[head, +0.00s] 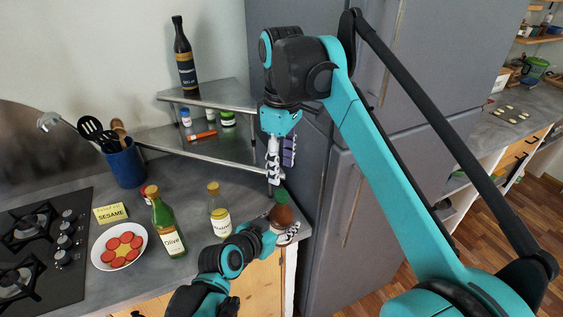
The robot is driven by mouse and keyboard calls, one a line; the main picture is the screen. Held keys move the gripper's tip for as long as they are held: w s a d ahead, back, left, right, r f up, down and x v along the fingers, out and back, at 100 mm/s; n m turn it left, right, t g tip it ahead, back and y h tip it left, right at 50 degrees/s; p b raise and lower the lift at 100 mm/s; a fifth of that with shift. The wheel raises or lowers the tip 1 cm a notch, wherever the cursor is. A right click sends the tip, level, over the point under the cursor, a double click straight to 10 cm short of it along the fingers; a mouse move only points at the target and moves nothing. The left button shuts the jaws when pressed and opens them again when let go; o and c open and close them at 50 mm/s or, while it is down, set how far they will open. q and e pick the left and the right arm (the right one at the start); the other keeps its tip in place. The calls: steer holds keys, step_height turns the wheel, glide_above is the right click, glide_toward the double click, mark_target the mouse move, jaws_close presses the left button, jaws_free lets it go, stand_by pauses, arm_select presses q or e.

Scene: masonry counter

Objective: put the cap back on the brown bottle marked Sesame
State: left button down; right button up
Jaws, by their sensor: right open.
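A brown bottle (284,214) stands near the right end of the counter, with a green cap (281,196) on top of its neck. I cannot read its label, or tell whether the cap is seated fully. A yellow card reading SESAME (110,213) lies to the left. My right gripper (273,178) is open and points down just above the green cap, apart from it or barely touching. My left gripper (287,234) is at the bottle's lower part, low at the counter's edge. Its fingers are partly hidden, so its grip is unclear.
A corner shelf (235,94) with a dark bottle (184,58) is behind. The grey fridge (345,215) borders the right side.

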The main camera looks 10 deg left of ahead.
mark_target(281, 193)
steer(key=n, duration=0.6)
steer(key=shift+r, duration=0.2)
steer(key=shift+f, duration=4)
